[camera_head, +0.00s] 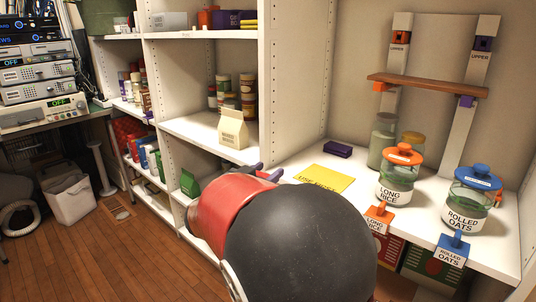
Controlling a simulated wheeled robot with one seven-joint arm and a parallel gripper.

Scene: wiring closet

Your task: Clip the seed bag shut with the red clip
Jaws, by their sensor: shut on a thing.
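My gripper (258,171) shows only as dark purple fingertips beyond my black and red arm, which hides the rest of it. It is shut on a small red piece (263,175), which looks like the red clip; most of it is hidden. A cream paper bag (233,131) with a label stands upright on the middle shelf, above and left of my gripper. A green bag (188,183) stands on a lower shelf, left of my gripper. I cannot read either label, so I cannot tell which is the seed bag.
The right counter holds a yellow sheet (326,178), a purple box (338,150), an orange-lidded rice jar (398,175) and a blue-lidded oats jar (470,200). A wooden shelf board (425,86) hangs above. White upright panels (292,75) divide the shelving. Open floor (115,250) lies left.

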